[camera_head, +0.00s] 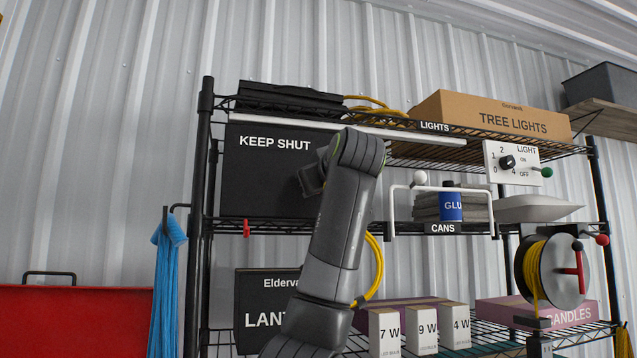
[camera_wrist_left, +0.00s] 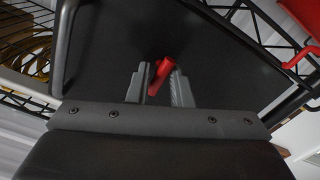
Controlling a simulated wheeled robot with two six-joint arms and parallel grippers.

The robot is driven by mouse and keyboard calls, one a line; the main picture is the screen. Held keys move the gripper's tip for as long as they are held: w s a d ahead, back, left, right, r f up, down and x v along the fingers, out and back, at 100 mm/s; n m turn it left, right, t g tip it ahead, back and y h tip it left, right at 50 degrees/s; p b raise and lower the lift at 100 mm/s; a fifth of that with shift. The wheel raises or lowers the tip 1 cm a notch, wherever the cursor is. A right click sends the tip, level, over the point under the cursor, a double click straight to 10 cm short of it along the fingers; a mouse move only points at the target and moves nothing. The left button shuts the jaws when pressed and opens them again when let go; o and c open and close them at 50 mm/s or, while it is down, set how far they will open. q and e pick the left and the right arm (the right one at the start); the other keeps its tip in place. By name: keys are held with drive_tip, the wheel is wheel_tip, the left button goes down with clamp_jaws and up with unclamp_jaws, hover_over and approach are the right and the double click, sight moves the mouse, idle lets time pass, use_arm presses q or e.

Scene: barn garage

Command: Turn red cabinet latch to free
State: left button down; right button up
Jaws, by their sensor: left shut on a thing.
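The black cabinet door marked KEEP SHUT (camera_head: 262,170) stands on the upper part of the rack, and its dark face (camera_wrist_left: 215,75) fills much of the left wrist view. The red latch (camera_wrist_left: 162,70) is a small red lever on that face. My left gripper (camera_wrist_left: 158,84) is shut on the latch, with a finger on either side of it. The latch looks slanted in that view. In the head view my left arm reaches up to the door, and my left gripper (camera_head: 312,178) and forearm hide the latch. My right gripper is in neither view.
A dark bar handle (camera_wrist_left: 62,45) is left of the latch in the wrist view. A red hook (camera_head: 246,229) hangs from the shelf edge below the door.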

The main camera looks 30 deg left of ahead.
use_arm(q)
drive_tip(key=c, duration=2.2)
unclamp_jaws()
drive_tip(key=shift+n, duration=1)
drive_tip(key=c, duration=2.2)
unclamp_jaws()
drive_tip(key=c, duration=2.2)
unclamp_jaws()
drive_tip(key=c, duration=1.5)
unclamp_jaws()
drive_tip(key=shift+o, duration=0.2)
drive_tip(key=shift+d, duration=0.1)
drive_tip(key=b+v, duration=0.6)
drive_tip(key=v, duration=1.1)
drive_tip(key=shift+s+b, duration=0.2)
drive_tip(key=shift+b, duration=0.2)
